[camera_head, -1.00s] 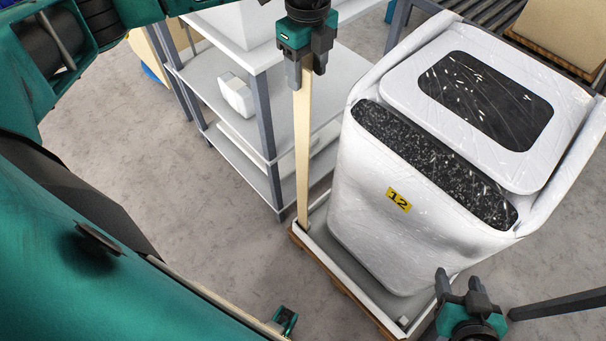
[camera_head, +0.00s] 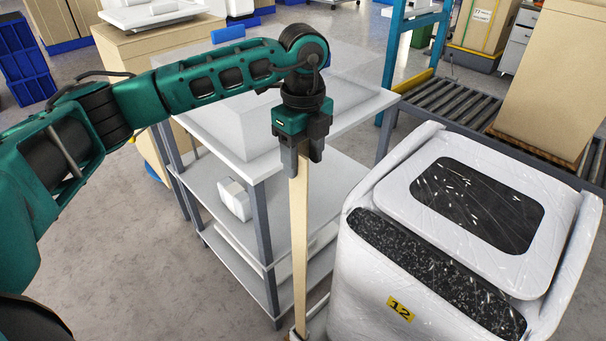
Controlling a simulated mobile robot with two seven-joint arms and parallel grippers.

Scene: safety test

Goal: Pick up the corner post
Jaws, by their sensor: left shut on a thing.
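The corner post (camera_head: 300,240) is a long, thin, pale wooden strip standing upright at the left side of a white wrapped seat-like load (camera_head: 375,265). My left gripper (camera_head: 302,158) is shut on its top end, pointing down. The post's lower end is near the bottom edge of the view, and I cannot tell whether it touches the pallet. My right gripper is out of view.
A grey-white shelf cart (camera_head: 340,115) stands just behind and left of the post, with a small white box (camera_head: 235,199) on its shelf. A roller conveyor (camera_head: 450,108) carrying a large carton (camera_head: 556,85) is behind the load. Open floor (camera_head: 130,225) lies to the left.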

